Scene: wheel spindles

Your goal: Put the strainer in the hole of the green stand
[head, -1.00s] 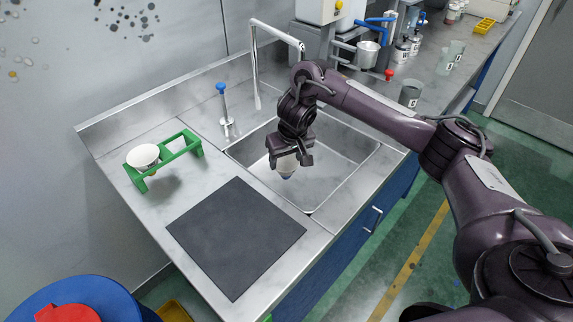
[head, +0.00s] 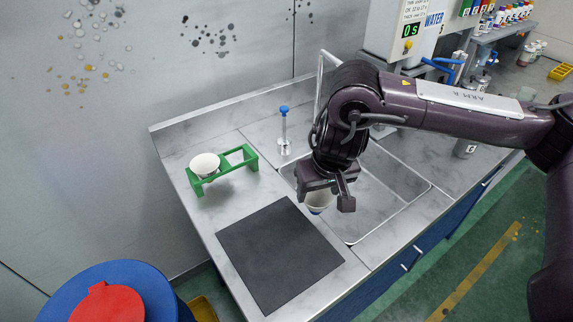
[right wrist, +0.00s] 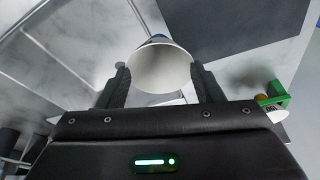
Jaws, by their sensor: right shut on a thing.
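My right gripper (head: 328,193) is shut on a white cup-shaped strainer (head: 318,201) with a blue lower part. The gripper holds it above the near left part of the sink. In the right wrist view the strainer (right wrist: 160,68) sits between the two fingers, its round rim facing the camera. The green stand (head: 228,171) is on the counter to the left, apart from the gripper. A white cup-like piece (head: 204,165) sits in its left opening, and its right opening looks empty. Part of the stand (right wrist: 273,99) shows in the right wrist view. My left gripper is not in view.
A dark mat (head: 278,254) lies on the counter in front of the stand. A blue drum (head: 155,290) with a red piece (head: 108,303) is at the lower left.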

